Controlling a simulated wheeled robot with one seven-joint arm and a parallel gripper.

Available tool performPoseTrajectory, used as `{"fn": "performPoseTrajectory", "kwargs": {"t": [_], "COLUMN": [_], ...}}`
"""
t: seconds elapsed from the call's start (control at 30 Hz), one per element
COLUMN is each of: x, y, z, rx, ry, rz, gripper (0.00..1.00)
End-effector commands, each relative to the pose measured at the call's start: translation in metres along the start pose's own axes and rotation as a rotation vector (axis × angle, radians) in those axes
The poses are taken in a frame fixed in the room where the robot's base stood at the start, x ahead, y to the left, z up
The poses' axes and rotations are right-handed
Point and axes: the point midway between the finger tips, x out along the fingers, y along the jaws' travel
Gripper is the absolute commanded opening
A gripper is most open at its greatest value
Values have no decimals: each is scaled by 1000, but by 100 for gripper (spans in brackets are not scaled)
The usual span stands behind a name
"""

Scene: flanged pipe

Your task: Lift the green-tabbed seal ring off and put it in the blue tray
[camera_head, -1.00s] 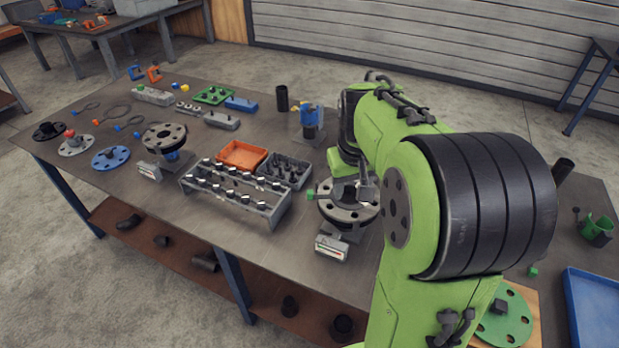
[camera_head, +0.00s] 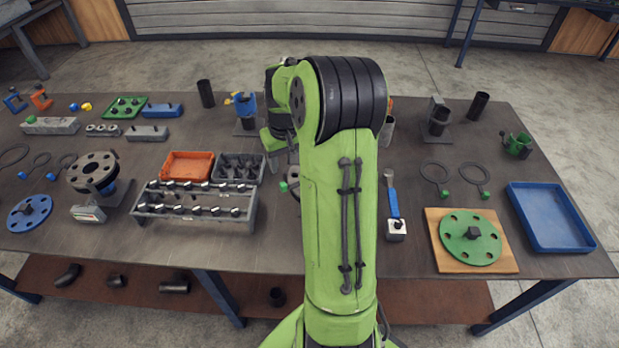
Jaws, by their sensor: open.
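The blue tray (camera_head: 587,246) lies empty at the right end of the table. A small green tab (camera_head: 284,187) shows at the left edge of a grey flange (camera_head: 293,194), which is mostly hidden behind my arm. The ring the tab belongs to cannot be made out. My gripper (camera_head: 291,152) is above and behind the flange, largely covered by my arm. It is open, and I see nothing held in it. Two dark rings with green tabs, a left one (camera_head: 426,163) and a right one (camera_head: 467,163), lie flat on the table, left of the tray.
A green flanged disc (camera_head: 485,247) lies on a wooden board between my arm and the tray. A blue-handled tool (camera_head: 391,197) lies right of my arm. A bolt rack (camera_head: 190,222) and orange bin (camera_head: 187,166) are on the left. Dark pipes stand along the back.

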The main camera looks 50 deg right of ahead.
Motion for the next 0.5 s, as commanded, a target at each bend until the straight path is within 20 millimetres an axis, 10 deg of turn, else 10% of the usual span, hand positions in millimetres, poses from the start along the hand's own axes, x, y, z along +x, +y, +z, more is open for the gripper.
{"fn": "performPoseTrajectory", "kwargs": {"t": [0.5], "x": [95], "y": [1], "z": [-3], "rx": [-1], "ry": [-3], "rz": [-3], "gripper": [49]}}
